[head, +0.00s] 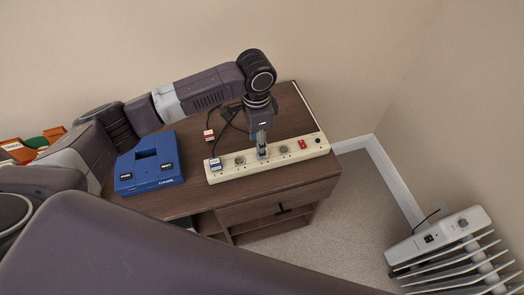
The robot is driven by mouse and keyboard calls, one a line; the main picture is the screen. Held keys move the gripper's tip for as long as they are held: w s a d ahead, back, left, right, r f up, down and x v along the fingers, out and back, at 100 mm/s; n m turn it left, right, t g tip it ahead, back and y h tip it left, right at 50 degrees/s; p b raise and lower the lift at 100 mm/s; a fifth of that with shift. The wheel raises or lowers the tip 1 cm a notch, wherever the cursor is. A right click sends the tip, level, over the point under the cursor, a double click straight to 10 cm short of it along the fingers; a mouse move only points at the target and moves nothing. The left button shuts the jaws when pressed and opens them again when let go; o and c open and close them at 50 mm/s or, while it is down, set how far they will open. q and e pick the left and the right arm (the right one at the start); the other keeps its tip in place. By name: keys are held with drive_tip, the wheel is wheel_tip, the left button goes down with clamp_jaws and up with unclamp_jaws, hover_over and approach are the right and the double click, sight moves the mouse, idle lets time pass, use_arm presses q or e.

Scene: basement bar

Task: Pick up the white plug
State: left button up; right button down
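My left arm reaches in from the left and bends down, with its gripper (262,152) pointing at the cream power strip (240,170) on the brown cabinet. The fingers overlap the middle of the strip; whether they touch it or are open is too small to tell. A small white plug with a blue face (215,164) sits at the strip's left end. A small white and red plug-like piece (208,135) lies behind the strip, beside a dark cable. Which one is the task's white plug is unclear. My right gripper is out of view.
A blue device (150,178) stands on the left of the brown cabinet (185,204). The strip has a red switch (302,144) towards its right end. A white heater (440,236) stands on the floor at right. Bare carpet lies between cabinet and heater.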

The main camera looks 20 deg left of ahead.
use_arm(q)
drive_tip(key=f, duration=0.4)
drive_tip(key=shift+d+f+p, duration=0.1)
drive_tip(key=shift+d+p, duration=0.1)
drive_tip(key=shift+p, duration=0.2)
drive_tip(key=shift+c, duration=0.4)
clamp_jaws()
